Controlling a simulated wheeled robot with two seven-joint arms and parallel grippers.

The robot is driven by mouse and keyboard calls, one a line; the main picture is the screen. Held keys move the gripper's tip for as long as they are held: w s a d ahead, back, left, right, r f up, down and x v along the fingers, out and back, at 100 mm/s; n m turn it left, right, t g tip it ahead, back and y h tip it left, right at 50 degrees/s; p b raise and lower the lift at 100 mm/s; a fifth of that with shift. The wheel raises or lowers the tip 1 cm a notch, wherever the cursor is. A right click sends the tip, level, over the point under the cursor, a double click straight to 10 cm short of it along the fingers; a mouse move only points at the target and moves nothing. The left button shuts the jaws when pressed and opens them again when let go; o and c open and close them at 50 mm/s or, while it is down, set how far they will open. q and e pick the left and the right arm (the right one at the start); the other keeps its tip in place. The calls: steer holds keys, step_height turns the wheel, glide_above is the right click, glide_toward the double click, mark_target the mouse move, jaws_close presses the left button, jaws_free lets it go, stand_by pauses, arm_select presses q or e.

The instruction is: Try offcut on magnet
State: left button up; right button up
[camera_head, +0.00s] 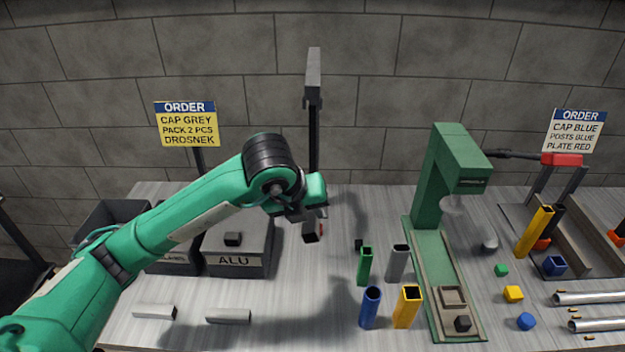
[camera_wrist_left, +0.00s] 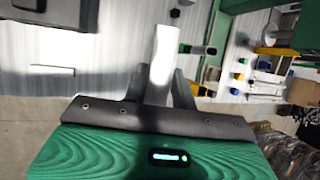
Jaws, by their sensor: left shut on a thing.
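My left gripper (camera_head: 309,212) is shut on a grey offcut (camera_head: 309,226), a short bar with a dark lower end, held above the bench. The offcut shows pale between the two fingers in the left wrist view (camera_wrist_left: 163,55). A dark post with a grey top arm (camera_head: 313,75) stands behind the gripper. A small red bit shows beside the offcut's lower end; I cannot tell if it is the magnet or if the two touch. Two more grey offcuts (camera_head: 154,311) (camera_head: 228,316) lie at the front left. My right gripper is not in view.
Bins, one marked ALU (camera_head: 236,262), stand at the left. Green, grey, blue and yellow tubes (camera_head: 407,306) stand upright right of centre. A green press (camera_head: 436,180) rises behind them. Coloured caps, a rack and pipes fill the right. The bench front near the centre is clear.

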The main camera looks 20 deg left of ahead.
mark_target(310, 224)
arm_select(q)
steer(key=shift+s+d+r+b, duration=0.2)
steer(key=shift+s+b, duration=0.05)
steer(key=shift+s, duration=0.5)
steer(key=shift+s+d+r+b, duration=0.2)
steer(key=shift+s+b, duration=0.05)
steer(key=shift+s, duration=0.45)
stand_by(2.0)
steer(key=shift+s, duration=0.1)
stand_by(0.4)
steer(key=s+d, duration=0.2)
steer(key=s, duration=0.7)
steer(key=shift+s+d, duration=0.2)
steer(key=shift+d, duration=0.2)
stand_by(0.6)
steer(key=shift+f, duration=0.1)
